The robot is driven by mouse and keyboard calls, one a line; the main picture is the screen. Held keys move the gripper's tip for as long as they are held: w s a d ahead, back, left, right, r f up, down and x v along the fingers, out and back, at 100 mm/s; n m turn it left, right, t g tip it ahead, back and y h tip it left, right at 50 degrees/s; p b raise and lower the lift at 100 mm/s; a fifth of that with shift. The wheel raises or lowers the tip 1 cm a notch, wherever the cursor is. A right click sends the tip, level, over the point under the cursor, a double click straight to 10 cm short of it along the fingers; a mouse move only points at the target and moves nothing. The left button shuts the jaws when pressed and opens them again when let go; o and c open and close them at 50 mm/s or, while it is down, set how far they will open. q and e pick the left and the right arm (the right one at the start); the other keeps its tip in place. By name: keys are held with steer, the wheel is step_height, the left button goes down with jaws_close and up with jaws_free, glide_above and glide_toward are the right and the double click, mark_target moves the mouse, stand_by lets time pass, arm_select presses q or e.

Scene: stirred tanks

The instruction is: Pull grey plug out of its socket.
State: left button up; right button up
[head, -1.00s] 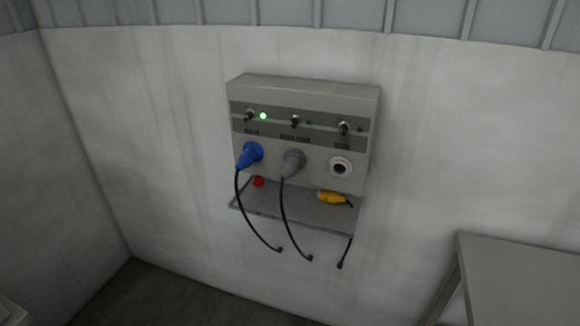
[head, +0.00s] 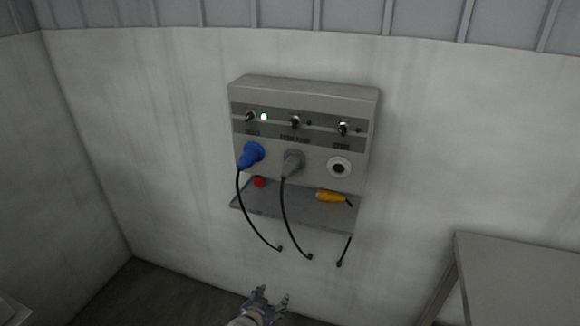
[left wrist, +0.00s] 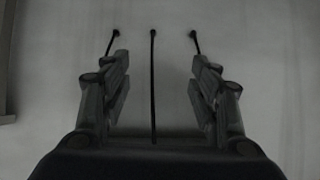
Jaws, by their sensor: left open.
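The grey plug (head: 292,163) sits in the middle socket of the wall-mounted control box (head: 304,95). Its black cable hangs down below the shelf. My left gripper (head: 270,294) is in the head view at the bottom, well below the plug and the shelf, open and empty. In the left wrist view the two fingers of the left gripper (left wrist: 156,72) stand apart, with black cable ends against the pale wall beyond them. The plug itself is not in the left wrist view. My right gripper is not in view.
A blue plug (head: 250,155) is in the socket left of the grey one. The right socket (head: 339,167) is empty. A yellow plug (head: 330,196) and a red item (head: 259,182) are on the shelf (head: 290,207). A table (head: 520,280) stands at lower right.

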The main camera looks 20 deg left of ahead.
arm_select(q)
steer(key=w+r+t, duration=0.2)
steer(key=w+r, duration=0.2)
steer(key=r, duration=0.4)
steer(key=w+r+t, duration=0.1)
steer(key=w+r, duration=0.3)
steer(key=r, duration=0.4)
steer(key=t, duration=0.4)
glide_toward(289, 170)
steer(key=shift+n, duration=0.4)
steer(key=w, duration=0.2)
steer(key=w+f, duration=0.1)
steer(key=w, duration=0.1)
steer(key=shift+w+a+p, duration=0.1)
steer(key=shift+a+p, duration=0.25)
steer(key=shift+a, duration=0.05)
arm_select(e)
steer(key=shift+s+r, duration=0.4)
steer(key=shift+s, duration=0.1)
arm_select(q)
steer(key=shift+w+f+b, duration=0.15)
steer(key=shift+w+b, duration=0.45)
steer(key=w+b, duration=0.4)
steer(key=w, duration=0.2)
steer(key=shift+w+d, duration=0.15)
steer(key=shift+w, duration=0.2)
steer(key=shift+w+b, duration=0.3)
steer(key=shift+w, duration=0.3)
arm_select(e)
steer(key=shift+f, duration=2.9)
